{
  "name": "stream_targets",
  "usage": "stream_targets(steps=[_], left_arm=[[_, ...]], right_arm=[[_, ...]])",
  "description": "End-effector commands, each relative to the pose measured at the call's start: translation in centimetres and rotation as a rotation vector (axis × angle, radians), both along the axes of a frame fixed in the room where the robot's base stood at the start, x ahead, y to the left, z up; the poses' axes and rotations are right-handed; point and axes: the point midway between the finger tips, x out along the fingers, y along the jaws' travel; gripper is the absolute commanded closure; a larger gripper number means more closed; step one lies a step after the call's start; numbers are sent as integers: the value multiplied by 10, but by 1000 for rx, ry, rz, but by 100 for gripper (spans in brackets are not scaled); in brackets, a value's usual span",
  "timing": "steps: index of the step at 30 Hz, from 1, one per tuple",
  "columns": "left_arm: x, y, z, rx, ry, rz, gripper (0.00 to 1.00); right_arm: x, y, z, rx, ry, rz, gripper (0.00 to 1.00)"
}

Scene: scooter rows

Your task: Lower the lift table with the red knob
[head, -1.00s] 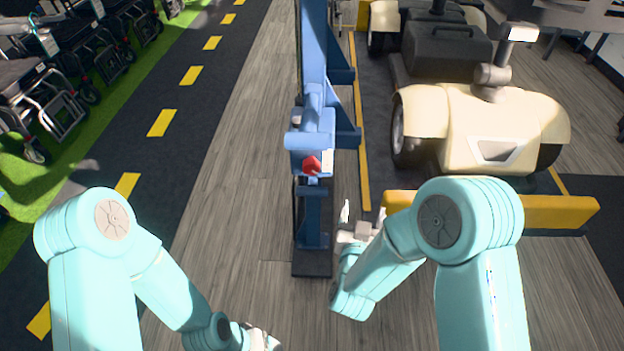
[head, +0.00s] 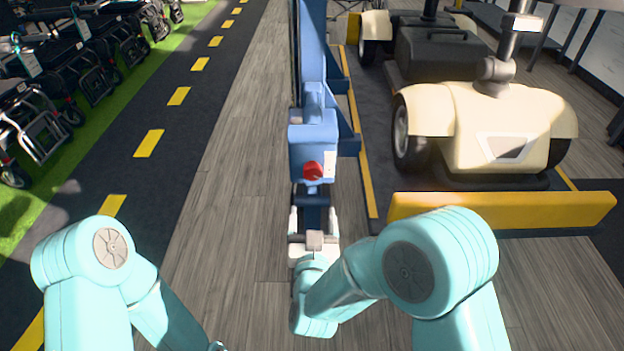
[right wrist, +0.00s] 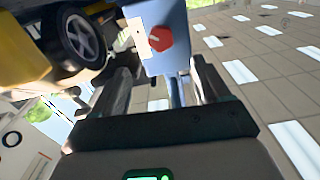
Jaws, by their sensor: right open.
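The red knob (head: 313,171) sits on the front face of the blue control box (head: 311,140) on the blue lift column. My right gripper (head: 313,218) is open and empty, just below the knob in the head view and apart from it. In the right wrist view the knob (right wrist: 160,39) shows beyond and between the two spread fingers (right wrist: 160,85). The lift table (head: 500,208) has a yellow front edge and carries a cream scooter (head: 500,120). My left arm is at the lower left; its gripper is almost wholly out of the picture.
A white label (head: 329,164) is beside the knob. Wheelchairs (head: 45,130) stand on a green strip at the far left, beyond a dark lane with yellow dashes. Wooden floor (head: 225,200) left of the column is clear.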

Motion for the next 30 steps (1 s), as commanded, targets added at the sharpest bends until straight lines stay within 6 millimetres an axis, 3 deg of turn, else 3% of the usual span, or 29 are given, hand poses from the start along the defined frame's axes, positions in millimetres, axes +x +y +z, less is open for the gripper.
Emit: stream_targets(steps=[9,15,21,29,30], left_arm=[[0,0,-8,0,0,0,24],[0,0,-12,0,0,0,24],[0,0,-13,0,0,0,24],[0,0,-13,0,0,0,24],[0,0,-13,0,0,0,24]], right_arm=[[78,0,-1,1,-3,-5,24],[113,2,-1,0,-2,-3,24],[128,2,-1,-1,0,-1,24],[129,2,0,-1,1,-1,24],[129,2,0,-1,0,-1,31]])
